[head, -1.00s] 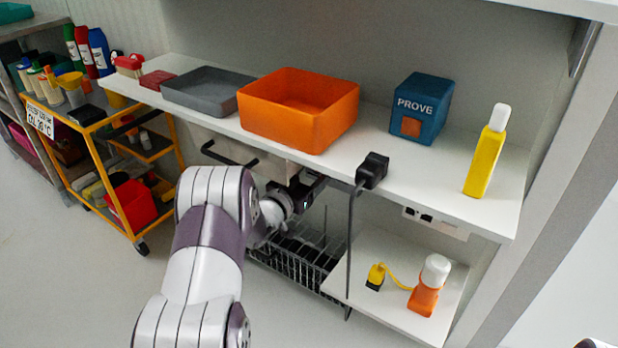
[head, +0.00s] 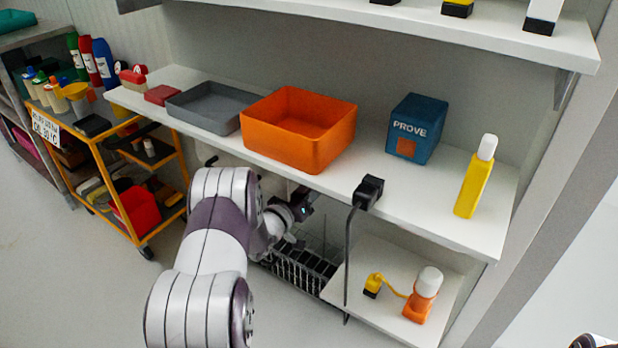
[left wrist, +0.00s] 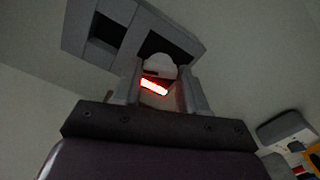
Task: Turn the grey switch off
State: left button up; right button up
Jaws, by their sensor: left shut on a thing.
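In the left wrist view, my left gripper (left wrist: 158,85) is shut on a small pale piece with a glowing red strip (left wrist: 154,87). This looks like a switch, but its grey colour is not clear. Behind it is a grey panel (left wrist: 85,18) with dark square openings. In the head view, my left gripper (head: 302,206) is low beneath the front edge of the shelf, left of the black plug, and what it holds is too small to make out.
The white shelf (head: 445,217) holds an orange bin (head: 290,150), grey tray (head: 205,118), blue box (head: 415,130), yellow bottle (head: 473,190) and, at its edge, a black plug (head: 368,191) with a hanging cable. A wire basket (head: 300,270) and lower shelf (head: 370,255) are below.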

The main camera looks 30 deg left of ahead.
pick_arm(q)
jog(key=shift+n+p, duration=5.1)
jog(key=shift+n, duration=1.7)
jog(key=shift+f, duration=0.1)
jog(key=o, duration=1.1)
jog(key=shift+c, duration=0.2)
